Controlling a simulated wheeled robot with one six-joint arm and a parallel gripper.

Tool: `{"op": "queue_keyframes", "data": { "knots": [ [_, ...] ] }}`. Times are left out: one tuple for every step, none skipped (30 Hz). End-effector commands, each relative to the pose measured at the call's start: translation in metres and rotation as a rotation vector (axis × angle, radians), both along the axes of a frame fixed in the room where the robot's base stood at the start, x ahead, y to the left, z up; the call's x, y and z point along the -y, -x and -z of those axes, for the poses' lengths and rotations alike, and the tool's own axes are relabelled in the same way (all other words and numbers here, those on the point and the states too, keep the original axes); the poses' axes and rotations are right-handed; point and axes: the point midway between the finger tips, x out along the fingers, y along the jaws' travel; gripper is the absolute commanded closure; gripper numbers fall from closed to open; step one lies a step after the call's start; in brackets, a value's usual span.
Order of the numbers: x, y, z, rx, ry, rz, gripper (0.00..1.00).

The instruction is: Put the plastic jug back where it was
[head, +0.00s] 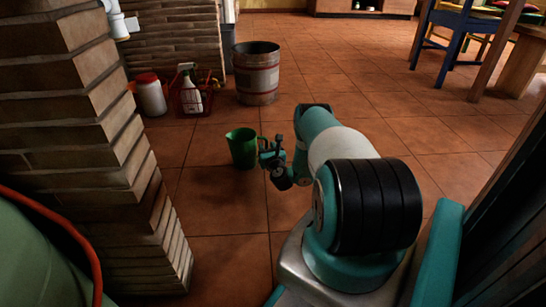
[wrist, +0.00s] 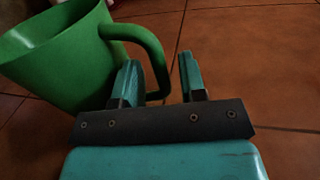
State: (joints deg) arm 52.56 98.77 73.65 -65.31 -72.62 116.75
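The green plastic jug (head: 243,150) is upright in the head view, apparently on the tiled floor, just left of my gripper (head: 268,152). In the wrist view the jug (wrist: 58,60) fills the upper left, with its handle (wrist: 148,48) pointing toward my gripper (wrist: 160,75). The two fingers are apart. The handle's lower part shows in the gap between them, nearer the left finger, with space to the right finger. The left finger hides part of the jug and handle. I cannot tell whether that finger touches the handle.
A metal bucket (head: 256,72), a red caddy with bottles (head: 190,92) and a white jar with a red lid (head: 150,95) stand beyond the jug. A brick pillar (head: 85,130) rises at left. A blue chair (head: 447,40) is at upper right. Open floor (head: 345,85) lies between.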

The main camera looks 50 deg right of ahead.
Motion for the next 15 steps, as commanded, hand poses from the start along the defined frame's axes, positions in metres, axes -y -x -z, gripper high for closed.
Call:
{"op": "queue_keyframes", "data": {
  "knots": [
    [-0.005, 0.008, -0.006, -0.003, -0.006, 0.003, 0.62],
    [-0.009, 0.012, -0.007, -0.002, -0.007, 0.002, 0.62],
    [-0.013, 0.018, -0.007, -0.003, -0.006, 0.003, 0.62],
    [-0.016, 0.023, -0.007, -0.002, -0.007, 0.004, 0.62],
    [-0.018, 0.026, -0.008, -0.001, -0.006, 0.003, 0.62],
    [-0.021, 0.029, -0.009, -0.002, -0.003, 0.002, 0.62],
    [-0.023, 0.032, -0.008, -0.002, -0.004, 0.001, 0.62],
    [-0.026, 0.035, -0.009, -0.002, -0.003, 0.001, 0.62],
    [-0.029, 0.039, -0.009, -0.001, -0.003, 0.002, 0.62],
    [-0.031, 0.042, -0.009, -0.002, -0.003, 0.002, 0.62],
    [-0.033, 0.045, -0.009, -0.001, -0.002, 0.003, 0.62],
    [-0.035, 0.048, -0.009, -0.001, -0.001, 0.003, 0.62],
    [-0.037, 0.051, -0.008, -0.002, -0.001, 0.003, 0.62],
    [-0.039, 0.053, -0.009, -0.001, -0.001, 0.002, 0.62],
    [-0.041, 0.056, -0.008, -0.001, -0.001, 0.002, 0.62]
  ]
}}
